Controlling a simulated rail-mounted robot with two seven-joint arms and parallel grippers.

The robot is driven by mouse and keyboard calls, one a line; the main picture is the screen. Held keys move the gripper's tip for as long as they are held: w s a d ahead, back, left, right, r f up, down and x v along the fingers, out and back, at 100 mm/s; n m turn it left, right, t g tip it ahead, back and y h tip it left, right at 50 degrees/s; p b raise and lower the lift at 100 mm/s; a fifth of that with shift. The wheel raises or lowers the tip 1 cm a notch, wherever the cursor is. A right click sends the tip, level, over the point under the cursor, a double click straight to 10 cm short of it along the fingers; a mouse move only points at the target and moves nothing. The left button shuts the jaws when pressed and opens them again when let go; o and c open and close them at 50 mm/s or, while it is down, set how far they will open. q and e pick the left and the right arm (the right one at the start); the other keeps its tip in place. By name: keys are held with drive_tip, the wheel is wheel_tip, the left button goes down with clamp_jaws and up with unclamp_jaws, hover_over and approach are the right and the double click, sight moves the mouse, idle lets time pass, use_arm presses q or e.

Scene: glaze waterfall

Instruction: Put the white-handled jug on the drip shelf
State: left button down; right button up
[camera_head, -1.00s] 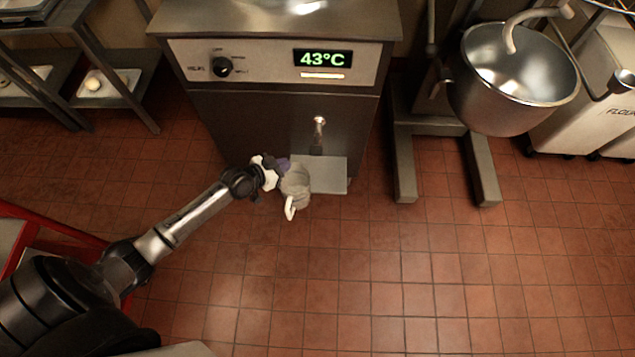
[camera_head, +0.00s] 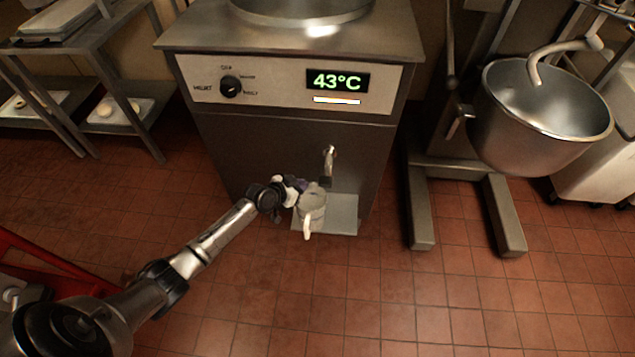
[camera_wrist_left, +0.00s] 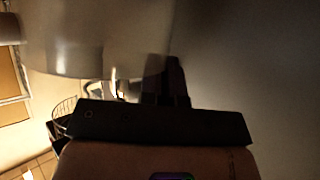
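The white-handled jug (camera_head: 312,203) is pale grey, with its white handle (camera_head: 307,228) toward me. In the head view it covers the left part of the flat grey drip shelf (camera_head: 342,213), below the tap (camera_head: 329,160). I cannot tell whether its base touches the shelf. My left gripper (camera_head: 299,189) reaches in from the left and is shut on the jug's left side; the fingers are partly hidden. In the left wrist view, the jug's wall (camera_wrist_left: 95,40) fills the upper left, with a dark finger (camera_wrist_left: 177,82) beside it. My right gripper is not in view.
The steel melting machine (camera_head: 280,150) with a 43°C display (camera_head: 338,81) stands behind the shelf. A mixer with a steel bowl (camera_head: 540,115) stands at right, its legs on the floor. A metal rack (camera_head: 85,75) is at left. The tiled floor in front is clear.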

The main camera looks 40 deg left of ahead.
use_arm(q)
drive_tip(key=w+f+b, duration=0.1)
drive_tip(key=w+b, duration=0.3)
drive_tip(key=w, duration=0.2)
drive_tip(key=shift+w+d+f, duration=0.25)
drive_tip(key=shift+d+f, duration=0.05)
drive_tip(key=shift+d, duration=0.15)
drive_tip(key=c, duration=1.8)
unclamp_jaws()
drive_tip(key=shift+f, duration=0.1)
drive_tip(key=o, duration=0.3)
drive_tip(key=shift+w, duration=0.2)
drive_tip(key=shift+o, duration=1)
drive_tip(key=shift+s, duration=0.1)
